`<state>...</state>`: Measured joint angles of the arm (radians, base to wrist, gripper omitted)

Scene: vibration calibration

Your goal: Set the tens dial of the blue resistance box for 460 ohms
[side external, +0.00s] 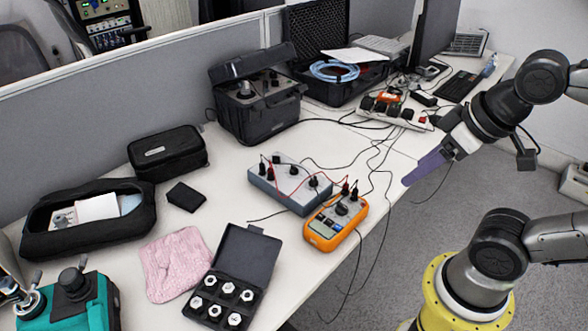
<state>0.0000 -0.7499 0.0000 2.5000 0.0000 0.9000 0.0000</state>
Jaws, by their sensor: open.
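The blue resistance box (290,186) is a low grey-blue case on the white table, with several black knobs and terminals on top. Red and black leads run from it. Which knob is the tens dial, and where the dials are set, is too small to read. My gripper (410,181), with purple fingers, is over the table's right edge, to the right of the box and apart from it. It holds nothing that I can see.
An orange multimeter (335,222) stands against the box's right front. An open black case (233,275) with several white-topped pieces and a pink cloth (175,264) lie in front. A black instrument case (256,98) stands behind. Loose cables cross the table between my gripper and the box.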

